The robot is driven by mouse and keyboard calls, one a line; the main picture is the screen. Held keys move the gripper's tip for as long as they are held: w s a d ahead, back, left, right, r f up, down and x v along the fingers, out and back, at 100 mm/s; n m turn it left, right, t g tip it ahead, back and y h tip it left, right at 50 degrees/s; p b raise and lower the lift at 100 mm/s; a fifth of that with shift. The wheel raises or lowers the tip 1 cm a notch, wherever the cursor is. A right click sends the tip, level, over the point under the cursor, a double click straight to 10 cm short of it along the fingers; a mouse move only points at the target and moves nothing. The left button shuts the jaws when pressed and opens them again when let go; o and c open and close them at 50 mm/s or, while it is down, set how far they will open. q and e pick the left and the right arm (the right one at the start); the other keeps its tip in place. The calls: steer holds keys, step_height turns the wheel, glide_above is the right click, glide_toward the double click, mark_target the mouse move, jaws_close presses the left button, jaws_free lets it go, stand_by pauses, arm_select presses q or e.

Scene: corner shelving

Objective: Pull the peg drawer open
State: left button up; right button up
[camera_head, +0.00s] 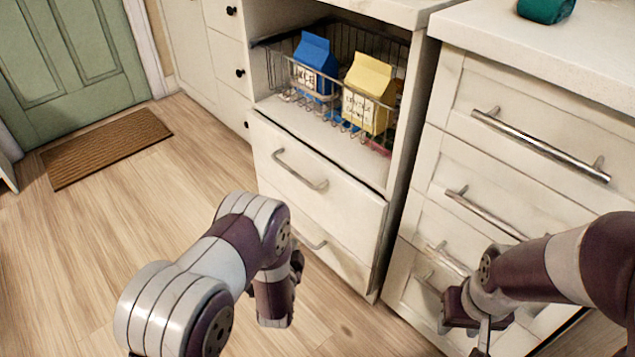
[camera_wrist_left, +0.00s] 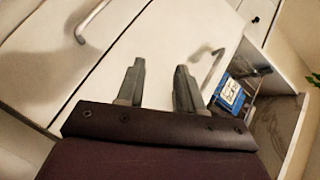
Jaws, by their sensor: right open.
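No label shows which drawer is the peg drawer. The middle cabinet has an upper drawer (camera_head: 335,205) with a bar handle (camera_head: 300,170) and a lower drawer whose handle (camera_head: 312,240) is partly hidden by my left arm. The right cabinet has several drawers with long bar handles (camera_head: 540,147). These drawers look shut. My left gripper (camera_wrist_left: 158,85) is open and empty in front of white drawer fronts, between two bar handles (camera_wrist_left: 95,22) (camera_wrist_left: 212,62) and touching neither. My right gripper (camera_head: 480,345) is open, low before the right cabinet; its fingertips are partly cut off by the frame edge.
A wire basket (camera_head: 290,85) above the middle drawers holds a blue carton (camera_head: 316,65) and a yellow carton (camera_head: 368,92). A green object (camera_head: 545,10) sits on the right counter. A brown mat (camera_head: 105,147) lies before the green door (camera_head: 70,65). The floor at left is clear.

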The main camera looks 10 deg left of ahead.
mark_target(292, 170)
arm_select(q)
step_height(292, 170, up, 8)
steer(key=w+m+t+y, duration=0.1)
steer(key=w+m+t, duration=0.1)
steer(key=m+t, duration=0.15)
steer(key=shift+n+t, duration=0.25)
steer(key=shift+t, duration=0.1)
steer(key=w+b, duration=0.2)
steer(key=w, duration=0.1)
steer(key=w+a+b, duration=0.1)
steer(key=w+b, duration=0.1)
steer(key=w, duration=0.2)
steer(key=w+r+b, duration=0.1)
steer(key=w+b, duration=0.1)
steer(key=w, duration=0.2)
steer(key=shift+w+a, duration=0.2)
steer(key=shift+w, duration=0.05)
steer(key=shift+w+r, duration=0.3)
steer(key=shift+w, duration=0.05)
jaws_close()
arm_select(e)
steer(key=f, duration=0.5)
steer(key=shift+w+d+f, duration=0.25)
steer(key=shift+f, duration=0.05)
